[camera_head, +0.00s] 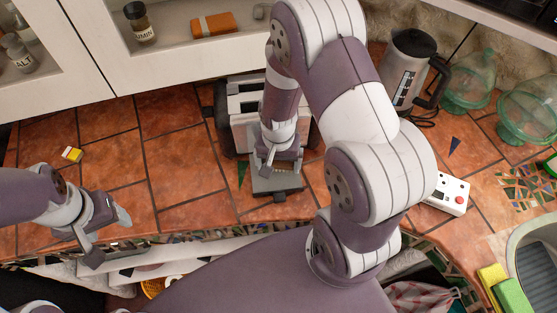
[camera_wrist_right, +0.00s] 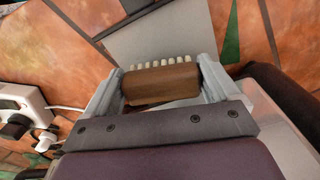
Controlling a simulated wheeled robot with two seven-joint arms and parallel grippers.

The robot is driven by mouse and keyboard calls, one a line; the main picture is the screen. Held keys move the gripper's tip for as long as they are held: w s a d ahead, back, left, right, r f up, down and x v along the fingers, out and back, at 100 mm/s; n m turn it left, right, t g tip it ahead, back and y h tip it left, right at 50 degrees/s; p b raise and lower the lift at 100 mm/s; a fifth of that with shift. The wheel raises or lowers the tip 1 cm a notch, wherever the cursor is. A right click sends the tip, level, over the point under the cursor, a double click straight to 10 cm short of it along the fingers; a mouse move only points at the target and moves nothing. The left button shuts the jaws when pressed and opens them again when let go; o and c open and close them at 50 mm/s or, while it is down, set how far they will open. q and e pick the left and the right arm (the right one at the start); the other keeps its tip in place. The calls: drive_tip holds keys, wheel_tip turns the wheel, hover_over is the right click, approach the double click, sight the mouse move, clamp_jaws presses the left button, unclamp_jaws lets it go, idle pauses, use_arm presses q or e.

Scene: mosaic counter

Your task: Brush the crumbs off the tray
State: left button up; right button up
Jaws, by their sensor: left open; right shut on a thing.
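A flat grey tray (camera_head: 277,185) lies on the tiled counter in front of the toaster (camera_head: 236,135), partly covered by my right arm. It also shows as a pale grey plate in the right wrist view (camera_wrist_right: 165,38). My right gripper (camera_head: 278,160) is over the tray. In the right wrist view, it is shut on a brush with a brown wooden body (camera_wrist_right: 160,84) and a row of pale bristles facing the tray. I cannot tell whether the bristles touch it. I can make out no crumbs. My left gripper (camera_head: 107,238) is open and empty near the counter's front edge, at the left.
A kettle (camera_head: 409,65) and glass domes (camera_head: 470,80) stand at the back right. A white box with a red button (camera_head: 447,193) lies right of my right arm. Sponges (camera_head: 511,295) are by the sink edge. A small yellow-and-white item (camera_head: 72,154) lies left; the counter around it is clear.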

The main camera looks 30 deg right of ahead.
drive_tip(key=shift+f+b, duration=0.5)
drive_tip(key=shift+f, duration=0.35)
drive_tip(key=shift+d, duration=0.1)
drive_tip(key=shift+s+d+r, duration=0.1)
drive_tip(key=shift+d, duration=0.15)
drive_tip(key=d, duration=0.1)
drive_tip(key=s+d+p, duration=0.1)
drive_tip(key=shift+d+r, duration=0.1)
drive_tip(key=shift+d, duration=0.25)
drive_tip(key=shift+s+d, duration=0.1)
drive_tip(key=shift+d, duration=0.2)
drive_tip(key=shift+w+a+f, duration=0.15)
drive_tip(key=shift+w+a, duration=0.05)
drive_tip(key=shift+a, duration=0.45)
drive_tip(key=shift+w+a+f, duration=0.1)
drive_tip(key=shift+w+a, duration=0.05)
drive_tip(key=shift+a, duration=0.55)
drive_tip(key=shift+w+a+f, duration=0.15)
drive_tip(key=shift+w+a, duration=0.05)
drive_tip(key=shift+a, duration=0.45)
drive_tip(key=shift+r, duration=0.1)
